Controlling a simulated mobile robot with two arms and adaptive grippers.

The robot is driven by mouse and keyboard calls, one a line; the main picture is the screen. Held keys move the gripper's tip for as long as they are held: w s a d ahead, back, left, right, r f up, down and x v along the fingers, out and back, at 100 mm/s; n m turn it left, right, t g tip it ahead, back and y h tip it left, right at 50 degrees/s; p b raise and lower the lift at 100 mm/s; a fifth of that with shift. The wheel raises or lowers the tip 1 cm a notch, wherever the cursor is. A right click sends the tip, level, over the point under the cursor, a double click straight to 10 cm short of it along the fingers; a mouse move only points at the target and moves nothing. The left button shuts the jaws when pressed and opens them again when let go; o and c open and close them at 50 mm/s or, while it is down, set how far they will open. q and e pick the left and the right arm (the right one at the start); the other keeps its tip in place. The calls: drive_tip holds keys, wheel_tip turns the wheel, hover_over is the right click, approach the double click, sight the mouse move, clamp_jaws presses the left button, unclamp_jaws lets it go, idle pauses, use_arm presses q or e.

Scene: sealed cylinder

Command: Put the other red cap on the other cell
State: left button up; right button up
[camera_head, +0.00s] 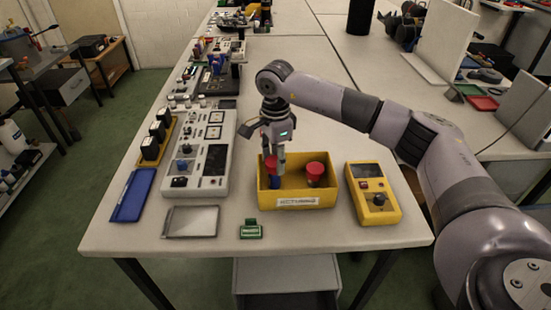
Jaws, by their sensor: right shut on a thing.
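A yellow bin (325,198) with a white label stands near the front of the table. My right gripper (275,165) points down into its left part and is shut on a small red cap (269,163). A blue cell (275,182) shows directly below the cap; I cannot tell whether the two touch. A second red cap (316,169) is in the right part of the bin; what is under it is mostly hidden. The fingers partly hide the held cap. My left gripper is not in view.
A yellow control box (372,190) with a dark knob stands right of the bin. A long grey instrument panel (213,150) lies to the left. A small green block (251,229) and a flat grey plate (191,221) lie in front. The front right tabletop is clear.

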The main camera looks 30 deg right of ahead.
drive_tip(key=shift+f+b, duration=0.9)
drive_tip(key=shift+f, duration=0.5)
idle(0.6)
idle(0.3)
drive_tip(key=o, duration=0.9)
drive_tip(key=shift+o, duration=0.4)
drive_tip(key=o, duration=0.4)
drive_tip(key=shift+r, duration=0.1)
drive_tip(key=shift+r+p, duration=2.3)
drive_tip(key=shift+r, duration=1.15)
